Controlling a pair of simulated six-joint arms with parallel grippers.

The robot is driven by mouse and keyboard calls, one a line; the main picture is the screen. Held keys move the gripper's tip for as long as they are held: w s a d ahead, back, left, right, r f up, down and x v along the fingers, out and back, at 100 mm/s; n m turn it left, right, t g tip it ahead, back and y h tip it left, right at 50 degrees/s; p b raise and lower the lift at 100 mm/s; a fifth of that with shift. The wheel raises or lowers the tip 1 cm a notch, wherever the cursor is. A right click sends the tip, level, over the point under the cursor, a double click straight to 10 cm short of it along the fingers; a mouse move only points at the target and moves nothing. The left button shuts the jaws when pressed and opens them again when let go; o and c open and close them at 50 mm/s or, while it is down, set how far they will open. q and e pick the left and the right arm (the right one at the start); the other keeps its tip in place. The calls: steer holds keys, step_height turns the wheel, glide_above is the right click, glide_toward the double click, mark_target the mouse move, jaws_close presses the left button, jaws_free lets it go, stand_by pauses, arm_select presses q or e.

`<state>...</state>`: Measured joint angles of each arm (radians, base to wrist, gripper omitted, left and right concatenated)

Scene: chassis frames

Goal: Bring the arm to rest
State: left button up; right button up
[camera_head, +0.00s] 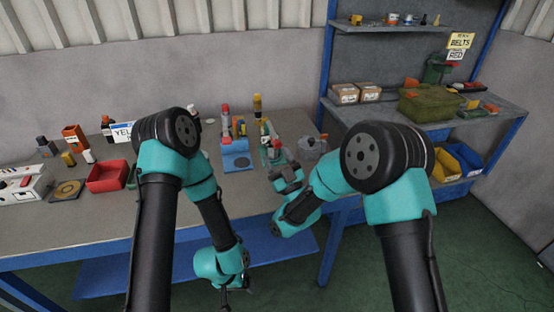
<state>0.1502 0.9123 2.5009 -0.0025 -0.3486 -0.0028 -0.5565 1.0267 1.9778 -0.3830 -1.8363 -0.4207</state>
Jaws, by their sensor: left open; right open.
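My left arm bends down in front of the workbench. Its gripper (236,287) hangs low beyond the bench's front edge, over the floor. It is small and partly hidden by my wrist, and it holds nothing that I can see. My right gripper (278,158) is open and points away over the workbench (100,225), near its right end. Small red and green items stand close around its fingertips. I cannot tell whether it touches any of them.
A blue holder (237,160) stands left of my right gripper, and a grey lidded pot (312,147) right of it. A red bin (107,177) sits at the left. A blue-framed shelf (470,118) with boxes stands at the right. The green floor (470,260) is clear at lower right.

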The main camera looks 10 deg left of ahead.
steer(key=shift+s+d, duration=0.15)
steer(key=shift+s, duration=0.25)
steer(key=s+d+f+m+g+h, duration=0.1)
steer(key=d+f+m+g+h, duration=0.9)
steer(key=d+f, duration=1.4)
steer(key=s+d+f+m+g+h, duration=0.1)
steer(key=s+d+f+g, duration=0.1)
steer(key=s+d+f, duration=0.2)
steer(key=s+d+f+m+g+h, duration=0.1)
steer(key=s+d+f, duration=0.3)
steer(key=s, duration=0.7)
steer(key=s+d+f+m+g+h, duration=0.1)
steer(key=s+d+f+g+h, duration=0.1)
steer(key=s+d, duration=0.4)
step_height(320, 180, down, 2)
steer(key=shift+s+f+m+g+h, duration=0.1)
steer(key=shift+s+m+g+h, duration=0.3)
steer(key=shift+s+g, duration=0.65)
